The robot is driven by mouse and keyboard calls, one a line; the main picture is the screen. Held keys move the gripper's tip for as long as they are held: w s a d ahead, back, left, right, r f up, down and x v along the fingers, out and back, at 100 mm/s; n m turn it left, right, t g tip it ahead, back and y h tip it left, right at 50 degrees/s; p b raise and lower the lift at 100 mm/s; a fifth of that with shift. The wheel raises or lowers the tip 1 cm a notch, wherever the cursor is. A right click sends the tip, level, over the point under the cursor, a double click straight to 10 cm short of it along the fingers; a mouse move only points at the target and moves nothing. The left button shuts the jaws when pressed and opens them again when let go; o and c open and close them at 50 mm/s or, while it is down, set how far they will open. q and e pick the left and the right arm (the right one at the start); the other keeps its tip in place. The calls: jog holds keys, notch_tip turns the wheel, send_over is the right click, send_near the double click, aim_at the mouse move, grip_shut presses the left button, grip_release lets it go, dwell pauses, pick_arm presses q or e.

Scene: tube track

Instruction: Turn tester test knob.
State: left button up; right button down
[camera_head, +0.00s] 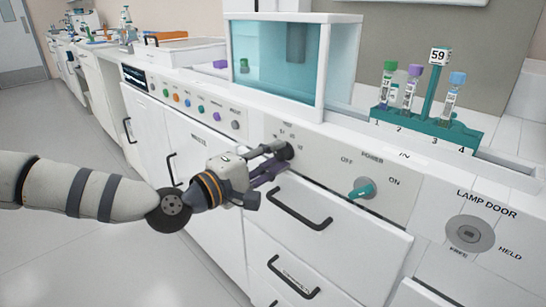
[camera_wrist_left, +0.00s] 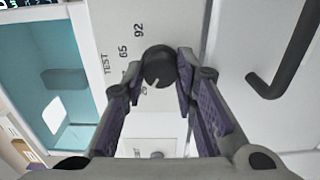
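The test knob is a round black dial (camera_wrist_left: 159,67) with a light pointer mark, on the white panel beside the printed words TEST, 65 and 92 in the wrist view. The mark points toward the lower left there. In the head view the knob (camera_head: 285,151) is partly covered by my fingers. My left gripper (camera_head: 277,160) reaches it from the left. Its purple-padded fingers (camera_wrist_left: 160,72) stand one on each side of the knob, close against it; exact contact is hard to see. My right gripper is in neither view.
A teal power switch (camera_head: 362,188) and a grey lamp door knob (camera_head: 470,233) sit to the right. A black drawer handle (camera_head: 298,207) lies just below the gripper. A teal tube rack (camera_head: 430,126) and a glass-fronted box (camera_head: 325,70) stand above.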

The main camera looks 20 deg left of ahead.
pick_arm(q)
grip_shut()
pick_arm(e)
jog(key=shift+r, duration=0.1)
pick_arm(q)
jog(key=m+p, duration=0.1)
jog(key=m, duration=0.2)
jog(key=shift+r, duration=0.15)
jog(key=m+p, duration=0.2)
jog(key=m, duration=0.2)
jog(key=shift+m, duration=0.3)
jog(key=m+p, duration=0.2)
jog(key=m, duration=0.3)
jog(key=shift+p, duration=0.3)
jog(key=shift+m+p, duration=0.55)
jog(key=shift+m, duration=0.95)
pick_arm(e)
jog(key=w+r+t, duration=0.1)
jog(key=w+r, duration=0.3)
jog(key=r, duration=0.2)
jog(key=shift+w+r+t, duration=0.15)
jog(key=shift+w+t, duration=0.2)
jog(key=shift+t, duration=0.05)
